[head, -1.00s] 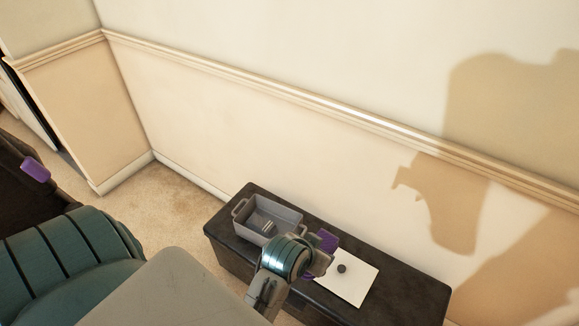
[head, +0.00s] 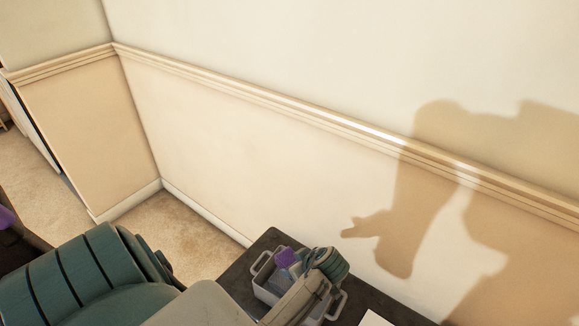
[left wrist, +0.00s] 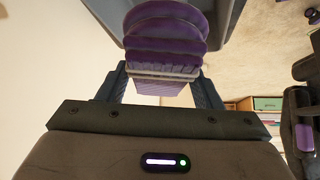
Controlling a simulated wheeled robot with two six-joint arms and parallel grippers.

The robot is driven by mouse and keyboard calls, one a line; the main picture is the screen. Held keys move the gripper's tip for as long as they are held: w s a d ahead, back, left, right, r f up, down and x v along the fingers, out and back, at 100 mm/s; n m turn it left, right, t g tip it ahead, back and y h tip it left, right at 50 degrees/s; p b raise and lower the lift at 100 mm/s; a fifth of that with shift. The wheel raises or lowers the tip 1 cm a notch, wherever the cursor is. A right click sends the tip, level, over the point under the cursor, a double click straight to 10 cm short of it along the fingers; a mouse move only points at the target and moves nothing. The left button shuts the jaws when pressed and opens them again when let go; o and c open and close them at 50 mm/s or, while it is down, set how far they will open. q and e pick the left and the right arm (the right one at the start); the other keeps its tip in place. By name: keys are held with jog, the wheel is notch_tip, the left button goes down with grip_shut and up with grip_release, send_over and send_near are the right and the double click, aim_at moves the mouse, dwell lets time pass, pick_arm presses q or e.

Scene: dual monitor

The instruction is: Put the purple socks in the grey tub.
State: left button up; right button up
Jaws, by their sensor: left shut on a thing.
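The purple socks (left wrist: 165,40) are a folded, ribbed bundle between the two fingers of my left gripper (left wrist: 162,78) in the left wrist view. The gripper is shut on them. In the head view the socks (head: 285,257) and my left gripper (head: 290,268) appear over the grey tub (head: 264,292), within its outline; I cannot tell how far above its floor they are. The tub has a loop handle at each end and stands on a dark bench. My forearm hides much of its inside. My right gripper is not in view.
The dark bench (head: 238,277) stands along a cream wall with a moulded rail. A white sheet (head: 375,319) lies on it right of the tub, mostly cut off. Another purple item (head: 6,217) shows at the far left edge. Carpet is clear left of the bench.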

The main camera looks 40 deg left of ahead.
aim_at(290, 262)
pick_arm(q)
jog(key=a+f+n, duration=0.1)
jog(key=a+f+n+g+b, duration=0.1)
jog(key=shift+w+a+g, duration=0.15)
jog(key=shift+a+g, duration=0.15)
jog(key=shift+a, duration=0.05)
jog(key=shift+a+f+n, duration=0.15)
jog(key=shift+f+n, duration=0.15)
jog(key=shift+f, duration=0.15)
notch_tip(290, 262, down, 9)
jog(key=shift+f, duration=0.1)
jog(key=o, duration=1.1)
jog(key=shift+c, duration=0.2)
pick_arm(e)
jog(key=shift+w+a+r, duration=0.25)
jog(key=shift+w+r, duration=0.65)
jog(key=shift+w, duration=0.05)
pick_arm(q)
jog(key=v, duration=1.1)
jog(key=shift+w+d+r, duration=0.1)
jog(key=shift+d+r, duration=0.2)
jog(key=shift+r, duration=0.3)
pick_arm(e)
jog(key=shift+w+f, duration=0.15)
